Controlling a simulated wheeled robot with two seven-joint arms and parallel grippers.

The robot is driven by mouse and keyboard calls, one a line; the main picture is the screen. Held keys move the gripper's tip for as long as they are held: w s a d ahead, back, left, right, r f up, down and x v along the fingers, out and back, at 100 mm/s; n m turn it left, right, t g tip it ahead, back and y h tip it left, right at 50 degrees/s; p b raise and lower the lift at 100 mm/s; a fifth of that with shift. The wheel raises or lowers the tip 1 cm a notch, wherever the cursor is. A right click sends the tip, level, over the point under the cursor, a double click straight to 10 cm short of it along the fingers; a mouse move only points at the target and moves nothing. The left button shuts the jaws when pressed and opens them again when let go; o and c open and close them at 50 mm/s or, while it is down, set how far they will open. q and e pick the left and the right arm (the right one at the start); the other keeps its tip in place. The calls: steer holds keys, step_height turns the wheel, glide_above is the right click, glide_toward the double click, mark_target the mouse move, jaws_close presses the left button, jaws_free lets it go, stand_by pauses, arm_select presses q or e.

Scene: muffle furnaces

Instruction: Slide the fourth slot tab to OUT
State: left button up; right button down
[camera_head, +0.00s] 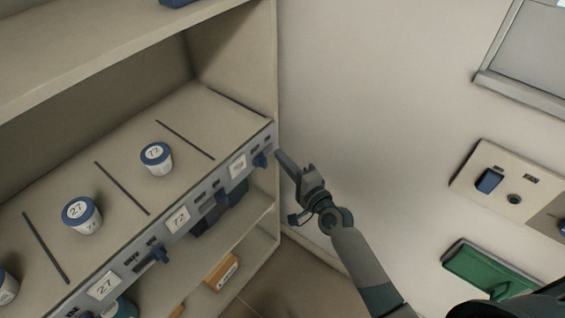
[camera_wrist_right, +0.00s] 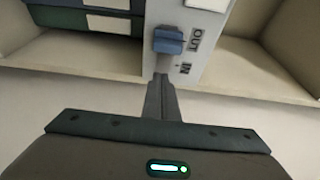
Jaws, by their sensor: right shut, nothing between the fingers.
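The fourth slot tab (camera_head: 261,160) is a small blue slider at the right end of the shelf's front rail (camera_head: 205,202). In the right wrist view the blue tab (camera_wrist_right: 168,41) sits beside the printed word OUT, and the word IN is nearer my gripper. My right gripper (camera_head: 281,155) is shut and empty, just right of the tab in the head view. Its closed fingertips (camera_wrist_right: 161,78) point at the tab from the IN side, with what looks like a small gap; contact is unclear. My left gripper is not in view.
Blue-lidded jars marked 72 (camera_head: 156,159) and 27 (camera_head: 82,214) stand on the shelf behind the rail. Other blue tabs (camera_head: 158,253) line the rail to the left. A wall panel (camera_head: 515,189) and a green object (camera_head: 488,268) are at right. Bare wall lies between.

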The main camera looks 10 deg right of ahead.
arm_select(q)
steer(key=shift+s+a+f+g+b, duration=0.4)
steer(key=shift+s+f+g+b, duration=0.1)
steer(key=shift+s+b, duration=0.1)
arm_select(e)
steer(key=v, duration=1)
steer(key=shift+d, duration=0.3)
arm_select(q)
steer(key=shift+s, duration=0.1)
arm_select(e)
steer(key=shift+w, duration=0.1)
